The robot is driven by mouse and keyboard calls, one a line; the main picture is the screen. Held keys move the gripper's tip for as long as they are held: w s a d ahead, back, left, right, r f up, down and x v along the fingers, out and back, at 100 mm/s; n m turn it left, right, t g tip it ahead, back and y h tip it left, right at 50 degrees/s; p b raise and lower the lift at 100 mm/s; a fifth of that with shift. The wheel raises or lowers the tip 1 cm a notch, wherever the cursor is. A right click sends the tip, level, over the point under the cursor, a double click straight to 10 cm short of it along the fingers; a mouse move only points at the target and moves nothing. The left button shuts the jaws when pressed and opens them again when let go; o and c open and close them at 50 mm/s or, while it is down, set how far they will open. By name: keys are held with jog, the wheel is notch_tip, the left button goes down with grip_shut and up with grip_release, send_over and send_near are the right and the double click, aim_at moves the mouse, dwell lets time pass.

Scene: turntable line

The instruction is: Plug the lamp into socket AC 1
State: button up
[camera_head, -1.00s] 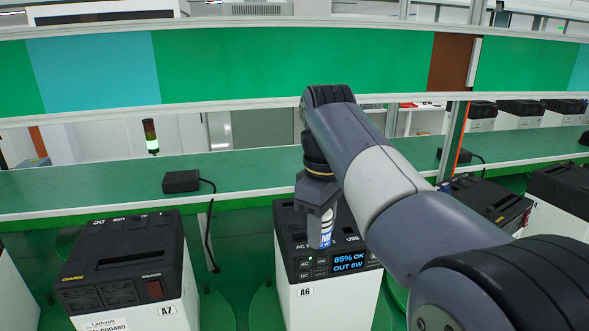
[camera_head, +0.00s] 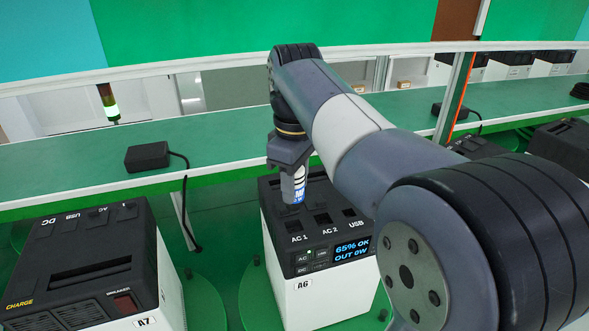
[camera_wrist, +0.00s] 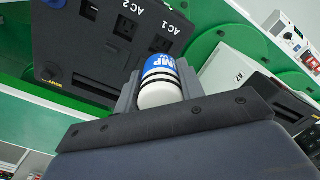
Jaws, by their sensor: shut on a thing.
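The lamp plug (camera_head: 293,190), a white and blue cylinder with "LAMP" lettering, is held upright in my gripper (camera_head: 290,170). It also shows in the wrist view (camera_wrist: 159,80) between my gripper's fingers (camera_wrist: 158,92). Power station A6 (camera_head: 311,297) stands below it, with a black top and a screen reading 65% OK, OUT 0W. Socket AC 1 (camera_head: 293,226) is the leftmost of its sockets, with AC 2 (camera_head: 322,219) beside it. The plug's lower end appears close to AC 1, at its far side; I cannot tell the height gap or whether they touch.
Power station A7 (camera_head: 83,266) stands at the left, and another dark-topped unit (camera_head: 562,148) at the right. A green shelf (camera_head: 230,150) runs behind, with a black adapter (camera_head: 147,156) and its hanging cable. A signal light (camera_head: 109,103) glows green beyond.

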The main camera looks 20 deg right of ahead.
aim_at(296, 208)
jog(key=shift+f+b, duration=0.65)
jog(key=shift+f, duration=1.6)
jog(key=shift+f+b, duration=0.5)
jog(key=shift+f, duration=0.8)
jog(key=o, duration=1.1)
notch_tip(296, 208, up, 11)
jog(key=shift+f, duration=0.1)
notch_tip(296, 208, down, 11)
jog(key=shift+r, duration=0.5)
dwell(0.4)
